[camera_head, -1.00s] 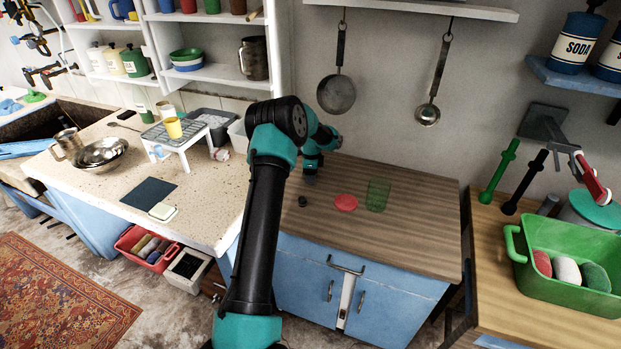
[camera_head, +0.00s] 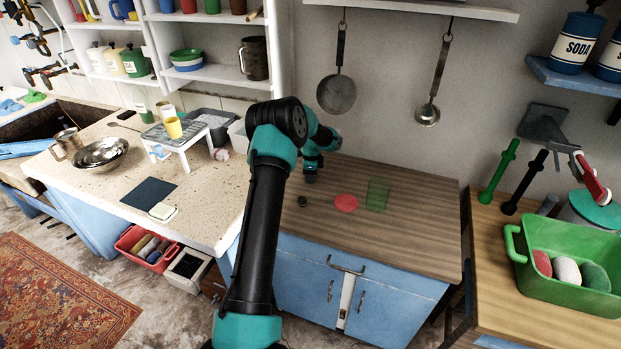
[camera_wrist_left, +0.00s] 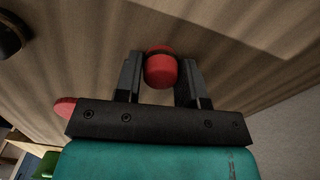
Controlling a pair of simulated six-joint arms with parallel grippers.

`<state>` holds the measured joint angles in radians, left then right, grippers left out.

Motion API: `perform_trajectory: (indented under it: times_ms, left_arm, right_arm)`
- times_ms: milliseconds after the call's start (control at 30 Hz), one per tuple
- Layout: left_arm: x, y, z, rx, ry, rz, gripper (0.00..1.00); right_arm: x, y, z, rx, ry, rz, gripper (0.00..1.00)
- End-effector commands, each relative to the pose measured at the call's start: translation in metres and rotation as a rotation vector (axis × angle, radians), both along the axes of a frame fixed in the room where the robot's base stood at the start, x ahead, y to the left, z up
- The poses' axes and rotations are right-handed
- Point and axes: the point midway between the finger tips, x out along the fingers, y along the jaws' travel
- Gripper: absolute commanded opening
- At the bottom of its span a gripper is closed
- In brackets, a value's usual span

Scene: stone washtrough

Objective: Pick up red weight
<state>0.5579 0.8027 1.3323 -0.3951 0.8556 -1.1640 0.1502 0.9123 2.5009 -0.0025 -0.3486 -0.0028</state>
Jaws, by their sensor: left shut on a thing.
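The red weight (camera_wrist_left: 161,68), a small red cylinder with a dark band near its top, is between the two fingers of my left gripper (camera_wrist_left: 160,80) in the left wrist view. The gripper is shut on it. In the head view my left gripper (camera_head: 311,177) is low over the back left of the wooden counter, and the red weight is hidden there. Whether it touches the counter I cannot tell. My right gripper is not in view.
A small dark weight (camera_head: 302,201), a flat red disc (camera_head: 346,203) and a green see-through square (camera_head: 378,195) lie on the wooden counter (camera_head: 415,230). A pan (camera_head: 337,94) and a ladle (camera_head: 428,114) hang behind. The counter's right side is clear.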

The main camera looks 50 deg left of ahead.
Motion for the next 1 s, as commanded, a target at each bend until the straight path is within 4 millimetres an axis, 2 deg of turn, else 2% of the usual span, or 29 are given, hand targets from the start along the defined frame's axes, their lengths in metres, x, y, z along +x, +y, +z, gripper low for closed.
perform_trajectory:
  times_ms: [67, 433, 733, 1000]
  left_arm:
    - [0.0, 0.0, 0.0, 0.0, 0.0, 0.0, 0.12]
    - [0.0, 0.0, 0.005, 0.001, -0.001, 0.0, 0.12]
    - [0.001, 0.001, 0.036, 0.002, -0.002, 0.0, 0.12]
    - [-0.02, -0.022, 0.039, 0.0, 0.0, -0.002, 0.12]
  right_arm:
    - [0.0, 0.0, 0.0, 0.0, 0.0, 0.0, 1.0]
    - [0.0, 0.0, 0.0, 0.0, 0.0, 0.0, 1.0]
    - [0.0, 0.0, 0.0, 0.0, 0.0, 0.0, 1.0]
    - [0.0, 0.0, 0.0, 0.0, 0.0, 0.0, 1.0]
